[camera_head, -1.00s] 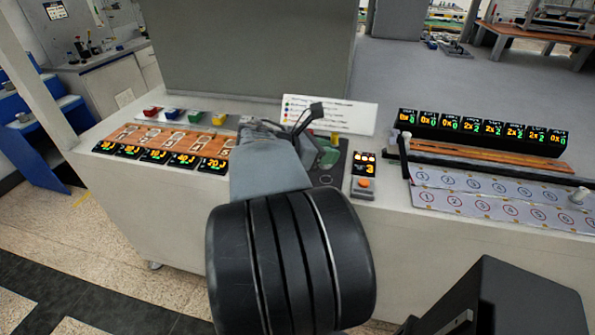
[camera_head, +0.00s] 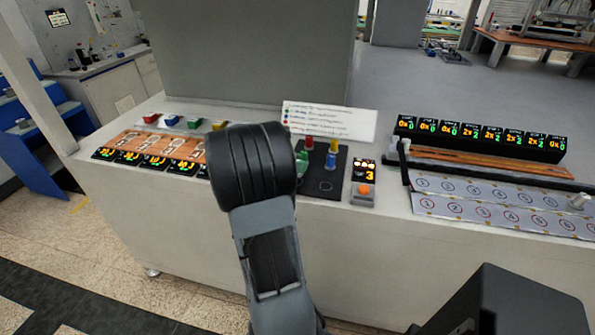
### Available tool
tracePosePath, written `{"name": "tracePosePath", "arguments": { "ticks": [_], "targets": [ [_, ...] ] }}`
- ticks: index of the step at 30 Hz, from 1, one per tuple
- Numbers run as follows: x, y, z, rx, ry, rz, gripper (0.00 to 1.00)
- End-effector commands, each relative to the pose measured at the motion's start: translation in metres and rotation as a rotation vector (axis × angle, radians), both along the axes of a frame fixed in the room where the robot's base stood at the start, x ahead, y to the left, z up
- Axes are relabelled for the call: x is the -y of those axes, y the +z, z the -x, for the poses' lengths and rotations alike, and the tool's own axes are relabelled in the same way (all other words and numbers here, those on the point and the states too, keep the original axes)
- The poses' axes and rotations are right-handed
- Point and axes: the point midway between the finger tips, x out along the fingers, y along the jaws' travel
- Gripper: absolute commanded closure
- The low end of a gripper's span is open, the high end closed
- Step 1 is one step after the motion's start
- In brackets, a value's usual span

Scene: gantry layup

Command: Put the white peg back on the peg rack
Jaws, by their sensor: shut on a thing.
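My gripper's jaws are not in view; my black wrist (camera_head: 252,165) hides what lies behind it. I cannot make out a white peg at the gripper. A wooden board (camera_head: 155,146) with pale slots lies at the left of the white bench, its right end hidden by my wrist; I cannot tell whether it is the peg rack. A black board (camera_head: 325,184) right of my wrist carries a red peg (camera_head: 309,142), a yellow peg (camera_head: 334,146), a blue peg (camera_head: 331,161) and a partly hidden green piece (camera_head: 301,163).
Several coloured blocks line the back left of the bench. A box with an orange button (camera_head: 363,189) stands right of the black board. Farther right are a row of displays (camera_head: 480,136) and a marked metal strip (camera_head: 480,201). A large grey panel (camera_head: 250,55) rises behind.

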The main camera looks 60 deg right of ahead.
Motion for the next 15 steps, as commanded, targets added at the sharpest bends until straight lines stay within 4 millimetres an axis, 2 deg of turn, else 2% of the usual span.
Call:
{"name": "tracePosePath", "arguments": {
  "ticks": [3,6,15],
  "targets": [
    [-0.001,-0.018,0.001,-0.006,0.000,-0.005,0.95],
    [0.000,-0.026,0.001,-0.004,-0.001,-0.003,0.95],
    [0.000,-0.028,0.001,-0.002,-0.001,-0.002,0.95]
  ]
}}
